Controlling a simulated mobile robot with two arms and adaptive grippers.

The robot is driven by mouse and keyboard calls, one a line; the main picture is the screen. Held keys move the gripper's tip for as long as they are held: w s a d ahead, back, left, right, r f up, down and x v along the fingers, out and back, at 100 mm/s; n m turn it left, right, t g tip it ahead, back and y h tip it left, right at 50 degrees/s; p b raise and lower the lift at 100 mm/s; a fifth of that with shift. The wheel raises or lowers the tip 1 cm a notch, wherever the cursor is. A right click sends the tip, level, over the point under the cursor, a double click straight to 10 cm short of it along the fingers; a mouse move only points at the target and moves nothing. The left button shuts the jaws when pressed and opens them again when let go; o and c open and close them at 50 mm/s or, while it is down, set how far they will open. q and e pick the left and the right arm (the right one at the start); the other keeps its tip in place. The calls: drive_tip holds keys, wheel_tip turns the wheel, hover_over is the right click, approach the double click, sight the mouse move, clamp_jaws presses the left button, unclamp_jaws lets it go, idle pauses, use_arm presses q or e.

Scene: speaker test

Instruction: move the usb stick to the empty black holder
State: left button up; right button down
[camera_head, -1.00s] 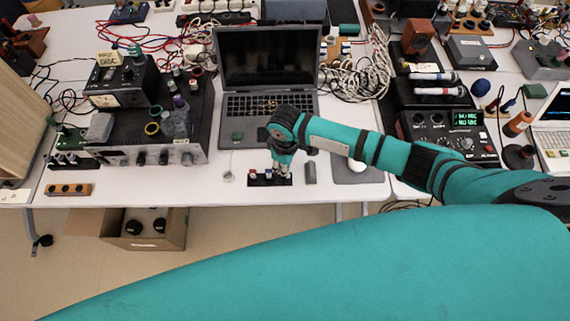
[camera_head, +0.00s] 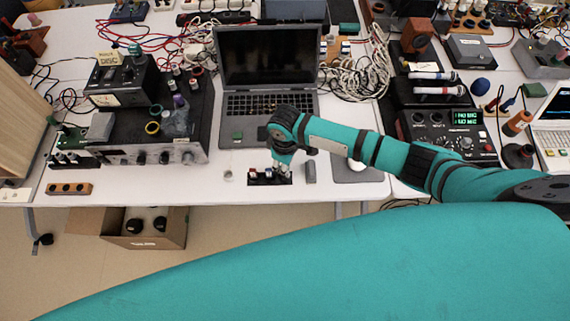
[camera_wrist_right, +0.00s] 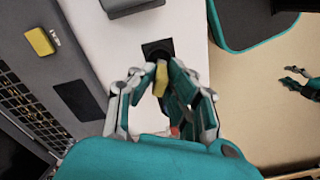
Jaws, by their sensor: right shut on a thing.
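In the right wrist view, my right gripper (camera_wrist_right: 160,68) is shut on a small yellow block, which I take to be the usb stick (camera_wrist_right: 161,80). The stick is between the fingertips, beside or over a black square holder (camera_wrist_right: 158,46); I cannot tell whether it touches. In the head view, the right gripper (camera_head: 284,173) is over the right end of a black holder strip (camera_head: 262,182) at the table's front edge. Red, blue and white pieces stand in the strip. My left gripper (camera_wrist_right: 286,75) shows small at the wrist view's right edge, its fingers apart; the head view does not show it.
A grey block (camera_head: 310,172) and a mouse pad (camera_head: 345,174) lie to the right. A wooden holder (camera_head: 69,189) lies far left. Bare white table (camera_head: 209,187) is left of the strip.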

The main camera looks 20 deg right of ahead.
drive_tip(key=shift+f+b, duration=0.7)
drive_tip(key=shift+f, duration=0.5)
idle(0.4)
drive_tip(key=c, duration=0.9)
unclamp_jaws()
wheel_tip(320, 180, up, 5)
drive_tip(key=p, duration=0.5)
drive_tip(key=shift+p, duration=0.3)
